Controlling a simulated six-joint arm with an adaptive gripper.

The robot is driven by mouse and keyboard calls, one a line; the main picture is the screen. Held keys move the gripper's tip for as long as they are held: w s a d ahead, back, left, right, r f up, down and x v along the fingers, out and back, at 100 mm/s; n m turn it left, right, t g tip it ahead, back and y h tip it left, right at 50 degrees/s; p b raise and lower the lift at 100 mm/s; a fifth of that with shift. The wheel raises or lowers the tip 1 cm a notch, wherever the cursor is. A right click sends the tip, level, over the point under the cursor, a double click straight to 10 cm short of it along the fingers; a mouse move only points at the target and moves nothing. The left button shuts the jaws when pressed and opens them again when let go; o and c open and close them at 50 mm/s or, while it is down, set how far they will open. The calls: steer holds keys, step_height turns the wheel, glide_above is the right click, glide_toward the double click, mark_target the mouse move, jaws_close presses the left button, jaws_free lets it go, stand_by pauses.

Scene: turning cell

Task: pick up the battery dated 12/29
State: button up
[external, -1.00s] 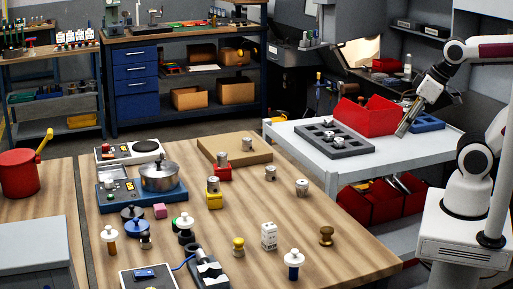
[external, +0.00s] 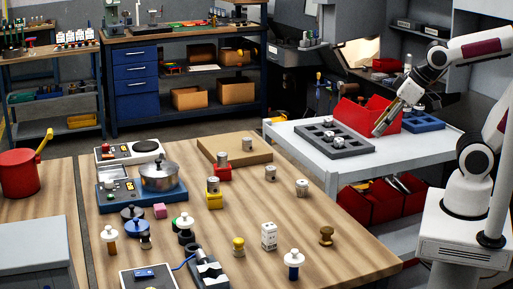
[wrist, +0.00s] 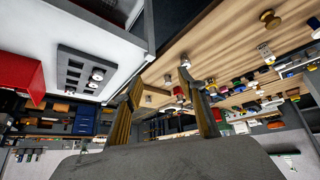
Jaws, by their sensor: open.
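My gripper (external: 381,129) is over the white side table, in front of the red bin, pointing down and to the left. In the wrist view its two fingers (wrist: 161,84) are apart with nothing between them. Several small grey cylinders that may be batteries stand on the wooden table: one at the right (external: 302,187), one left of it (external: 270,173), and one near the cardboard-coloured board (external: 247,144). Others sit on a red block (external: 223,172) and a yellow block (external: 214,201). No date is legible on any of them.
The white side table (external: 300,146) carries a dark grey tray (external: 345,148) with white-topped items, a red bin (external: 366,116) and a blue tray (external: 424,122). The wooden table also holds a pot (external: 160,178), a white box (external: 269,236) and several knobbed pieces.

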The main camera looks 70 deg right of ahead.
steer(key=w+a+f+n+t+y, duration=0.2)
steer(key=w+a+f, duration=0.1)
steer(key=w+a, duration=0.45)
steer(key=w+a+f+n+t+y, duration=0.1)
steer(key=w+a+f+n, duration=0.2)
steer(key=w+a, duration=0.45)
steer(key=n+y, duration=0.4)
steer(key=y, duration=0.3)
glide_toward(269, 236)
steer(key=w, duration=0.3)
steer(key=shift+d+f+g, duration=0.25)
steer(key=shift+d+g, duration=0.1)
steer(key=shift+g, duration=0.05)
steer(key=shift+a, duration=0.1)
steer(key=shift+x, duration=1.25)
